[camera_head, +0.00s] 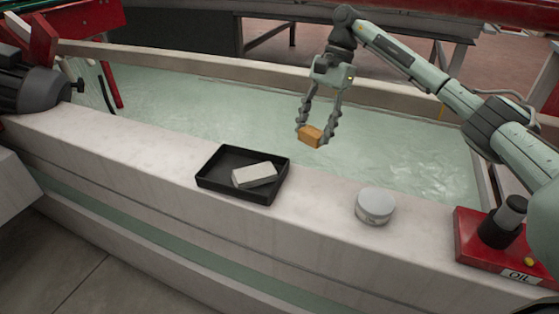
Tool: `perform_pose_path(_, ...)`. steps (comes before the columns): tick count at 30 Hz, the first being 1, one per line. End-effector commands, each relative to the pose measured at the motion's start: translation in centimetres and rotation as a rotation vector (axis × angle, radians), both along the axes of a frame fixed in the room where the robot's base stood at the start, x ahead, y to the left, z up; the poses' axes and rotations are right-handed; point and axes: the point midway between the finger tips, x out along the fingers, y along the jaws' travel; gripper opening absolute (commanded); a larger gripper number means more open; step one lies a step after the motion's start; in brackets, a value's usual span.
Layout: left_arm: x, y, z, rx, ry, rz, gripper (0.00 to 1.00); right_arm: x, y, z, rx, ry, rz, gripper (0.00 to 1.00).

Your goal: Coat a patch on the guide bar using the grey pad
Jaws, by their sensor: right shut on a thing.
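My right gripper (313,134) is shut on a small orange-brown block (310,137) and holds it above the pale green water surface. A light grey pad-like block (254,175) lies tilted in a black tray (213,182) on the pale ledge, apart from the gripper. A round, light grey tin (375,205) stands on the ledge right of the tray. A long beige bar (200,65) runs along the far side of the water; I cannot tell whether it is the guide bar. My left gripper is not in view.
A red stand marked OIL (480,245) with a dark cylinder is at the right end of the ledge (130,147). A dark grey motor-like part (35,90) and red brackets are at the left. The ledge left of the tray is clear.

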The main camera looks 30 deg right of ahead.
Motion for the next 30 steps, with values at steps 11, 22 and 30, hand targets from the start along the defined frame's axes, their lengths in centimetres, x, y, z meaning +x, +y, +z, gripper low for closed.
perform_pose_path(11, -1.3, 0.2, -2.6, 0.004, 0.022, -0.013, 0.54, 0.6, -17.9, 6.7, 0.000, -0.003, -1.024, 0.33)
perform_pose_path(22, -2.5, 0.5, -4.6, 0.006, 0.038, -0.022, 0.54, -3.7, -31.8, 13.1, 0.004, -0.003, -1.805, 0.33)
perform_pose_path(30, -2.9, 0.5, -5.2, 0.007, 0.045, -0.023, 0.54, -5.4, -35.1, 14.6, 0.002, 0.000, -2.001, 0.33)
